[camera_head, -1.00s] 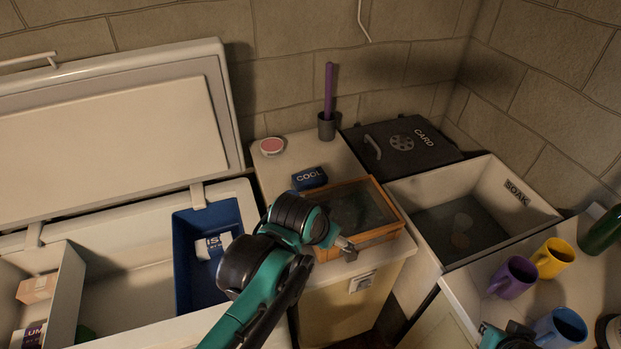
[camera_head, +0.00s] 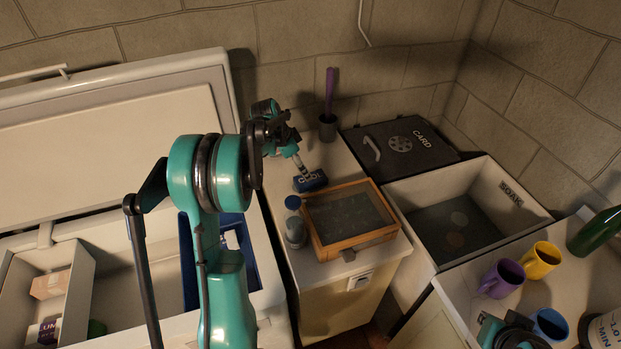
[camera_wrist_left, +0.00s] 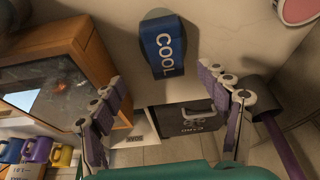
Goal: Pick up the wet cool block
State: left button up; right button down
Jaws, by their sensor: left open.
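The blue block marked COOL (camera_head: 311,182) lies on the pale cabinet top behind the wooden-framed glass box. In the left wrist view, the COOL block (camera_wrist_left: 163,47) is ahead of the fingers, with a dark patch at its far end. My left gripper (camera_head: 301,166) reaches down right by the block and partly overlaps it in the head view. In the left wrist view, my left gripper (camera_wrist_left: 166,98) is open, with its fingers wide apart and nothing between them. Whether a finger touches the block I cannot tell. A teal part of my right arm shows at the bottom right, without visible fingers.
The glass box (camera_head: 345,247) stands close in front of the block, beside a grey bottle with a blue cap (camera_head: 295,232). A dark cup with a purple stick (camera_head: 328,126) stands behind. The CARD lid (camera_head: 401,148) and SOAK basin (camera_head: 508,218) are right.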

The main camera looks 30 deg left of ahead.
aim_at(320, 180)
pick_arm(q)
jog(key=shift+w+a+f, duration=0.15)
jog(key=shift+a+f, duration=0.2)
jog(key=shift+a, duration=0.1)
jog(key=shift+w+f, duration=0.1)
jog(key=shift+f, duration=0.2)
jog(key=x, duration=0.2)
jog(key=b+x, duration=0.1)
jog(key=x, duration=0.2)
jog(key=b+x, duration=0.1)
jog(key=x, duration=0.1)
jog(key=shift+w+d+f, duration=0.1)
jog(key=shift+w+d, duration=0.15)
jog(key=shift+w, duration=0.1)
jog(key=shift+c, duration=0.3)
jog(key=c, duration=1.3)
